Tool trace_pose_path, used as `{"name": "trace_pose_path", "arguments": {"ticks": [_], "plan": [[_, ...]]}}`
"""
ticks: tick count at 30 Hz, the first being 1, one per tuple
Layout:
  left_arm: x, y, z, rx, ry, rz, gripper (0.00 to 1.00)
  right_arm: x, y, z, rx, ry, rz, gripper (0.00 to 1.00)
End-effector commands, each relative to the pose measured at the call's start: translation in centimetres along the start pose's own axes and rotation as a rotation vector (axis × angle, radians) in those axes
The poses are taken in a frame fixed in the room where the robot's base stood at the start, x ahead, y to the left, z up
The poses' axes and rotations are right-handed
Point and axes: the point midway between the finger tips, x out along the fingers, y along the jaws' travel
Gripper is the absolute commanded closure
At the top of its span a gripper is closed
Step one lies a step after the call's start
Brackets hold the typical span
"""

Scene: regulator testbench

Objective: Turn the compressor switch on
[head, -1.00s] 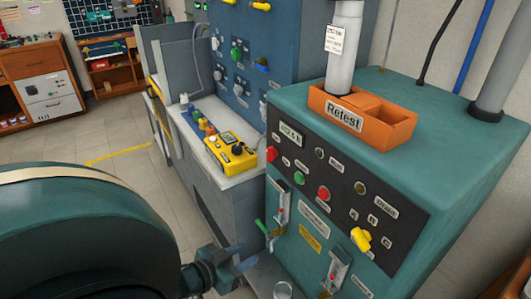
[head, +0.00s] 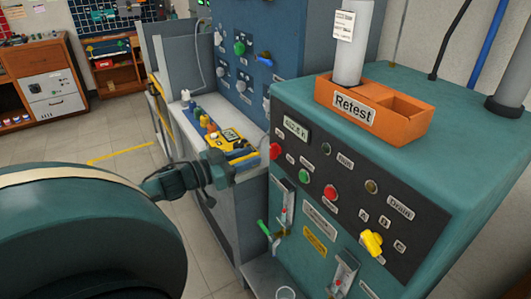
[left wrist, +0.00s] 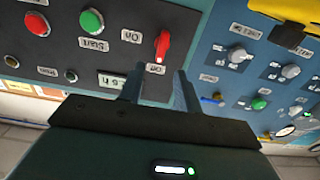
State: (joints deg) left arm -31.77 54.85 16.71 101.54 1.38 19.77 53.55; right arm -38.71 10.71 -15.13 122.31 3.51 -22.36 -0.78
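The compressor switch is a red lever knob (head: 275,151) at the upper left of the dark panel on the teal machine (head: 455,145). In the left wrist view, the red switch (left wrist: 162,46) is close ahead of the fingers, with an "On" label to its left and an "Off" label below it. One end of its handle is near "Off". My left gripper (head: 240,163) is left of the panel in the head view. In the left wrist view, its two fingers (left wrist: 158,80) are apart and empty, just short of the switch. My right gripper is not in view.
Green (left wrist: 91,21) and red (left wrist: 37,23) buttons sit beside the switch. A yellow meter (head: 232,146) lies on the grey bench behind my left gripper. A yellow knob (head: 371,242) is lower on the panel. An orange Retest tray (head: 415,124) stands on top.

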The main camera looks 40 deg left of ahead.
Motion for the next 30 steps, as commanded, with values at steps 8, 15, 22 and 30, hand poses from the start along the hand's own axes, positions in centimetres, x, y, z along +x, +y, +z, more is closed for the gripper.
{"name": "trace_pose_path", "arguments": {"ticks": [8,15,22,30], "plan": [[4.0,-0.1,-0.1,0.003,0.002,-0.001,0.66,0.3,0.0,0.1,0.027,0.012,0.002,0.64],[5.6,0.0,0.0,0.000,0.000,-0.001,0.66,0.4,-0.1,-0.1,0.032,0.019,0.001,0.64],[5.9,0.0,0.0,0.001,-0.002,-0.001,0.66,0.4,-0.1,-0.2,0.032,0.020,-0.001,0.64],[5.9,0.0,0.0,0.001,-0.001,0.000,0.77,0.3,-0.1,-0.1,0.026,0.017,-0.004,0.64]]}}
